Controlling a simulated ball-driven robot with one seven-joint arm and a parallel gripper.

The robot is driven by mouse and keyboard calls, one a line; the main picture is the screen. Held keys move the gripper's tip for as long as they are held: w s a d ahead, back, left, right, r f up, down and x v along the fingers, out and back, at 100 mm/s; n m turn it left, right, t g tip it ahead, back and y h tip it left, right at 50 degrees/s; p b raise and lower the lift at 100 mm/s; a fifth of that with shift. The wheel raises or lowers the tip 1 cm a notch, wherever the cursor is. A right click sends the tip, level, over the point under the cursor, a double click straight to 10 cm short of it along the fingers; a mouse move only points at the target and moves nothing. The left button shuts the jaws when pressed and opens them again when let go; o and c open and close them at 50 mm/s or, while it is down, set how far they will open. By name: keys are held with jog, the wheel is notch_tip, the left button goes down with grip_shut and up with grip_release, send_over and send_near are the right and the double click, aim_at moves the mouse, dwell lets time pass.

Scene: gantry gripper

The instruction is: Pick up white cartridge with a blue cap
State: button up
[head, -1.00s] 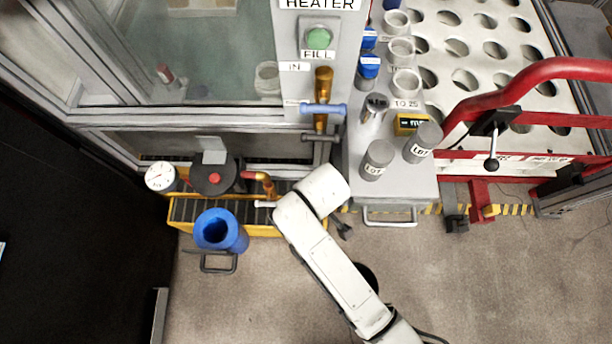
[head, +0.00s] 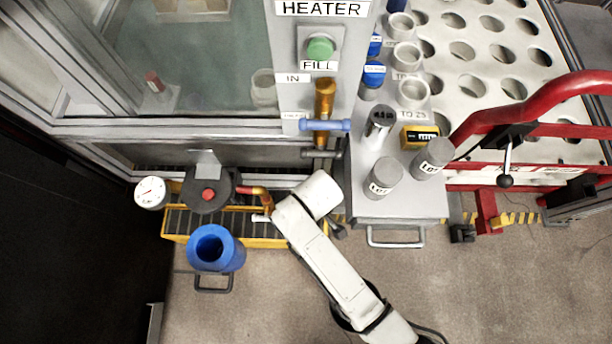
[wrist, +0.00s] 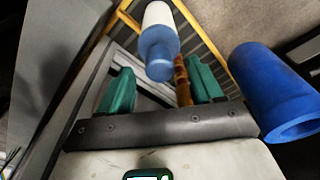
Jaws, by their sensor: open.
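In the wrist view a white cartridge (wrist: 158,15) with a blue cap (wrist: 159,52) shows just ahead of my gripper, its blue end toward me. My gripper (wrist: 161,72) has two green fingers spread wide, one on each side of the cap's line. Nothing is held between them. I cannot tell how far the cap is from the fingertips.
A blue open cylinder (head: 215,250) stands left of my arm, also at right in the wrist view (wrist: 275,95). A yellow grated tray (head: 180,238), an orange pipe (wrist: 182,80) and a grey table (head: 400,205) with grey canisters (head: 384,180) are close by.

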jog(key=shift+w+a+f+b, duration=0.1)
jog(key=shift+f+b, duration=0.25)
jog(key=shift+f, duration=1.1)
jog(key=shift+c, duration=0.2)
jog(key=c, duration=1)
jog(key=shift+r, duration=0.1)
